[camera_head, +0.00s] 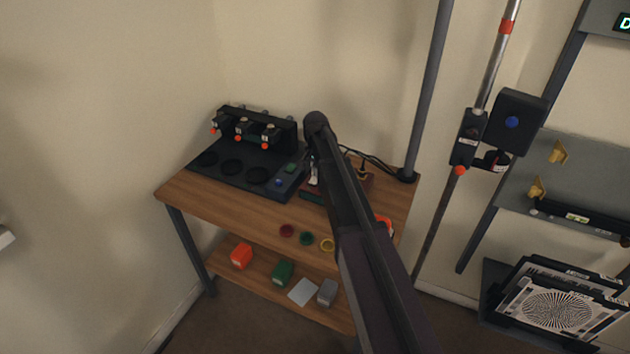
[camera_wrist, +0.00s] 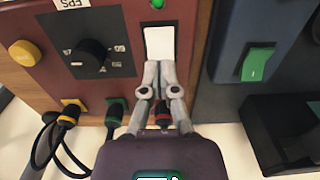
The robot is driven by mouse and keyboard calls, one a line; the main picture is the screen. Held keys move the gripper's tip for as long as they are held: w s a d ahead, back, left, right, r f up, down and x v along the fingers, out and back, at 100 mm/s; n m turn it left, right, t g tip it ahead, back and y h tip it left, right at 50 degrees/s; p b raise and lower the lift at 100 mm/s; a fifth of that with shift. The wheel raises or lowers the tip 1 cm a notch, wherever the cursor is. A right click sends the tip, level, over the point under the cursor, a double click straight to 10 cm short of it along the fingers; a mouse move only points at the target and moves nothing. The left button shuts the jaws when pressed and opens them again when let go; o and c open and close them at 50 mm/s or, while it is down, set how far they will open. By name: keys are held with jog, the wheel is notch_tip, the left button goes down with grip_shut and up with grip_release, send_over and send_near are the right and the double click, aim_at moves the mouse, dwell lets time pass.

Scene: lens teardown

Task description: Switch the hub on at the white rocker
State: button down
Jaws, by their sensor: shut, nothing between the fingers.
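The white rocker (camera_wrist: 159,42) sits on a dark red panel (camera_wrist: 50,48), which I take to be the hub, in the wrist view. My gripper (camera_wrist: 158,68) is shut and empty, its fingertips at the rocker's lower edge in the picture. I cannot tell whether they touch it, and they may hide its lower end. The rocker's on or off position is not clear. In the head view my gripper (camera_head: 314,180) is over the back of the wooden bench, and my arm hides much of the panel (camera_head: 363,182).
Left of the rocker are a black knob (camera_wrist: 92,53) and a yellow button (camera_wrist: 22,53). Cabled yellow (camera_wrist: 70,112), green (camera_wrist: 115,114) and red (camera_wrist: 162,115) plugs sit below. A green rocker (camera_wrist: 257,63) is on the dark unit at right. Coloured rings lie on the bench (camera_head: 235,210).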

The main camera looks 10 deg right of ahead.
jog(key=shift+f+b, duration=0.5)
jog(key=shift+f, duration=0.05)
dwell(0.4)
jog(key=shift+r, duration=0.15)
jog(key=shift+r+p, duration=3.45)
jog(key=shift+p, duration=0.1)
jog(key=s+n, duration=0.7)
jog(key=s, duration=2.2)
jog(key=shift+d, duration=0.2)
jog(key=shift+d, duration=0.1)
